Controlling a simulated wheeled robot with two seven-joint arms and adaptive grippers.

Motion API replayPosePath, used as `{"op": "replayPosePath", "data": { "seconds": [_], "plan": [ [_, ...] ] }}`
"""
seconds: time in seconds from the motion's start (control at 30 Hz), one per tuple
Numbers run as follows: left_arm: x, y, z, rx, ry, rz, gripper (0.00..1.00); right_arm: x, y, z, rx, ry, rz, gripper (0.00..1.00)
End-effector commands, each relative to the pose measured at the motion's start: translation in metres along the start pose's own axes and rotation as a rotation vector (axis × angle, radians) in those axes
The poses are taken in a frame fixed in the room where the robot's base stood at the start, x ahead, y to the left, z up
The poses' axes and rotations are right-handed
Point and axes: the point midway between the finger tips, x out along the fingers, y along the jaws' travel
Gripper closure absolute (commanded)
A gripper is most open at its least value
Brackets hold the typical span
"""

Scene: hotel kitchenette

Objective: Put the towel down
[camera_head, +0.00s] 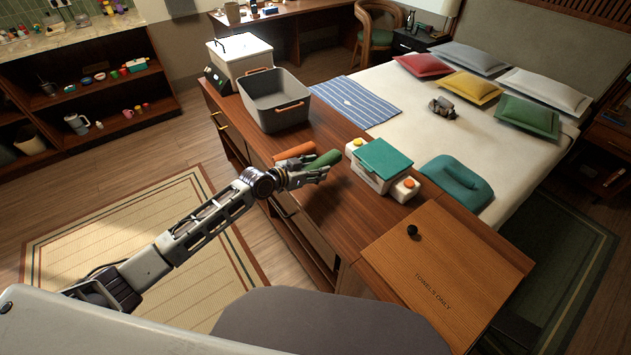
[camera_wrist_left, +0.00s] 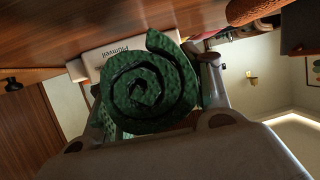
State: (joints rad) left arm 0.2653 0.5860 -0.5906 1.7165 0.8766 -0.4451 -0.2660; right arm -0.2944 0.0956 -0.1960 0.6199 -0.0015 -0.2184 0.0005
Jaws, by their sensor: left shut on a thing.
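A rolled green towel (camera_head: 326,159) is in my left gripper (camera_head: 316,173), above or at the wooden counter. In the left wrist view the spiral end of the green towel (camera_wrist_left: 150,88) fills the middle, between the fingers. My left gripper is shut on it. I cannot tell whether the roll touches the counter. A rolled orange towel (camera_head: 293,152) lies just left of the green one. A wooden lid or panel marked "TOWELS ONLY" (camera_head: 452,268), with a black knob (camera_head: 412,231), is at the counter's near right end. My right gripper is not in view.
A grey open bin (camera_head: 277,110) and a white box (camera_head: 240,56) stand at the far left of the counter. A white container with a green lid (camera_head: 383,160) stands to the right. A folded teal cloth (camera_head: 456,184) and a striped blue cloth (camera_head: 357,101) lie beyond.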

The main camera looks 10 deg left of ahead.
Motion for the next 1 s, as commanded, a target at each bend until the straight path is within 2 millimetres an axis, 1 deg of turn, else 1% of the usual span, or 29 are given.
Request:
{"op": "replayPosePath", "data": {
  "seconds": [0.03, 0.13, 0.57, 0.67, 0.9, 1.0],
  "plan": [
    [0.002, 0.0, 0.005, -0.001, -0.001, -0.001, 0.75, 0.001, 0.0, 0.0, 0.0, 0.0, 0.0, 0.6],
    [0.005, 0.0, 0.011, 0.0, 0.001, -0.001, 0.75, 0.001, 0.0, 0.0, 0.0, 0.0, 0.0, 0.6],
    [0.006, 0.0, 0.015, -0.001, 0.0, -0.001, 0.75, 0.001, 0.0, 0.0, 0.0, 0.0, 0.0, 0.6],
    [0.009, 0.0, 0.023, -0.001, -0.001, -0.001, 0.75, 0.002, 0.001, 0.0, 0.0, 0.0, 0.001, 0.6],
    [0.02, 0.0, 0.049, -0.001, -0.001, -0.001, 0.75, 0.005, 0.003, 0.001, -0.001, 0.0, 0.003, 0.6],
    [0.022, -0.001, 0.054, 0.001, 0.001, -0.002, 0.75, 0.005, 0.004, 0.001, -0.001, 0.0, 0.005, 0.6]
  ]
}}
